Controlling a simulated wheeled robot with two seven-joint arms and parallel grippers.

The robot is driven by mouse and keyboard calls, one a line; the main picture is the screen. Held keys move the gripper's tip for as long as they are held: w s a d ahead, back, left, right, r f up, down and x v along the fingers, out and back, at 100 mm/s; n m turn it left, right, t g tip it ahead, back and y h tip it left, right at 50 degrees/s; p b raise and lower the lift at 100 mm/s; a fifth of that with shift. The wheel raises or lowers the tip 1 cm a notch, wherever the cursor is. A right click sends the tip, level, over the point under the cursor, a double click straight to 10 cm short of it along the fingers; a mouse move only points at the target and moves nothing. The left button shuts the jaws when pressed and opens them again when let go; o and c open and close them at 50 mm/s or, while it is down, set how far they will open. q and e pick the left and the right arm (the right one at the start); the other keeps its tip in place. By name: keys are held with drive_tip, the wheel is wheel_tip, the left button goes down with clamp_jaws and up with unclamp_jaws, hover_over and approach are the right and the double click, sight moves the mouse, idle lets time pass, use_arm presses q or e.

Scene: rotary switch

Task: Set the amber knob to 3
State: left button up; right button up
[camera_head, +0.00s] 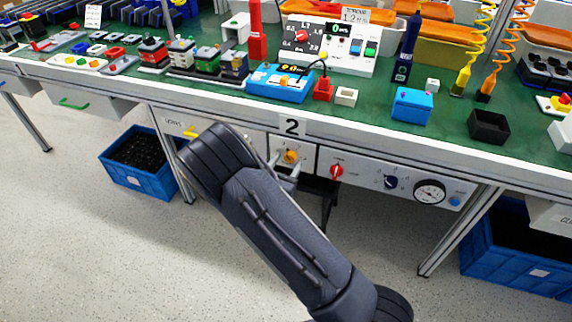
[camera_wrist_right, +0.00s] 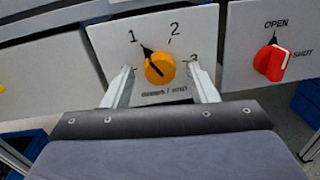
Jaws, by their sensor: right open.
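The amber knob (camera_head: 290,156) sits on a white panel under the workbench, below the "2" sign. In the right wrist view the amber knob (camera_wrist_right: 160,69) has a black pointer tilted up and left, toward the 1. The 2 is at its upper right. The 3 at its right is partly hidden by a fingertip. My right gripper (camera_wrist_right: 159,72) is open, one finger on each side of the knob with gaps between. In the head view my right gripper (camera_head: 286,165) is at the panel, partly hidden by my arm. My left gripper is out of view.
A red knob (camera_wrist_right: 271,61) marked OPEN and SHUT is on the panel to the right. Farther right are a dark knob (camera_head: 391,181) and a round gauge (camera_head: 430,191). The workbench edge (camera_head: 340,135) runs above. A blue crate (camera_head: 140,163) stands on the floor at left.

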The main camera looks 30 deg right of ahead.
drive_tip(key=c, duration=1)
